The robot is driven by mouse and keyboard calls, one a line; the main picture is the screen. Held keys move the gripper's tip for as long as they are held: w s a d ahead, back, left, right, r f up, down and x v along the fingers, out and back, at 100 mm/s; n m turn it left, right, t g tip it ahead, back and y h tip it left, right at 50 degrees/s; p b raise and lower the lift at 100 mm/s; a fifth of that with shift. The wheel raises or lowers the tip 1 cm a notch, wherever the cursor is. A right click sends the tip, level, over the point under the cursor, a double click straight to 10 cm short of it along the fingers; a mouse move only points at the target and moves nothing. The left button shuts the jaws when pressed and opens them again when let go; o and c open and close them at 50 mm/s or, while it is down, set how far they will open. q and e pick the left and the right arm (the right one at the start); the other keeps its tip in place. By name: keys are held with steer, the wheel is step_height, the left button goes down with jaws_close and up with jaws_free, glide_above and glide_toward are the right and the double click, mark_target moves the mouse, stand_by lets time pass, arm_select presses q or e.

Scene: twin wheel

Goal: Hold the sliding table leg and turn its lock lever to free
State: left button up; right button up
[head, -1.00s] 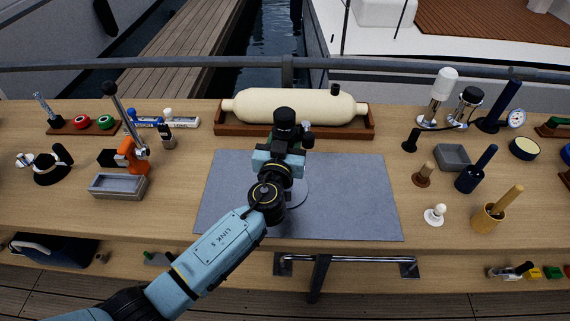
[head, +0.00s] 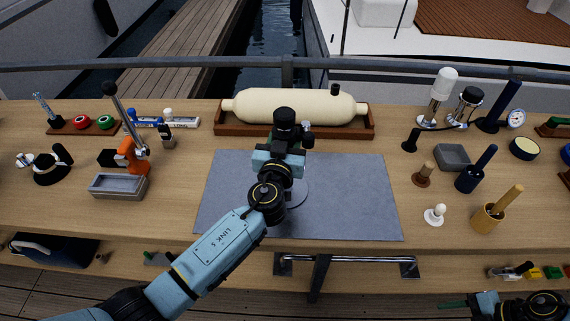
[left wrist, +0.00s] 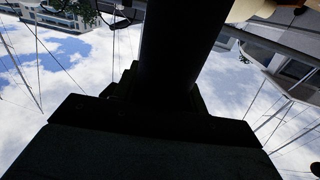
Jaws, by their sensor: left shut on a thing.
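The table leg stands upright on the grey mat, with a black cap (head: 284,117) at its top and a round grey base (head: 298,192) partly hidden under my arm. A small lever or knob (head: 307,139), probably the lock lever, sticks out at the right just below the cap. My left gripper (head: 283,143) is shut on the leg below the cap; the fingers are largely hidden by my wrist. In the left wrist view the dark leg column (left wrist: 180,50) rises from the jaws. My right gripper (head: 468,304) is at the lower right corner, far from the leg; its jaws are unclear.
The grey mat (head: 355,205) is clear around the leg. A cream cylinder (head: 295,105) in a wooden cradle lies behind. Several tools and pots stand right, including a wooden pot (head: 487,218) and white knob (head: 434,214). An orange-based lever tool (head: 131,155) stands left.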

steer(key=r+n+g, duration=0.1)
steer(key=r, duration=0.1)
step_height(320, 180, up, 35)
steer(key=n+h, duration=0.7)
steer(key=n, duration=1.9)
glide_above(309, 134)
steer(key=shift+g, duration=0.3)
steer(key=shift+f, duration=3.35)
steer(key=c, duration=0.9)
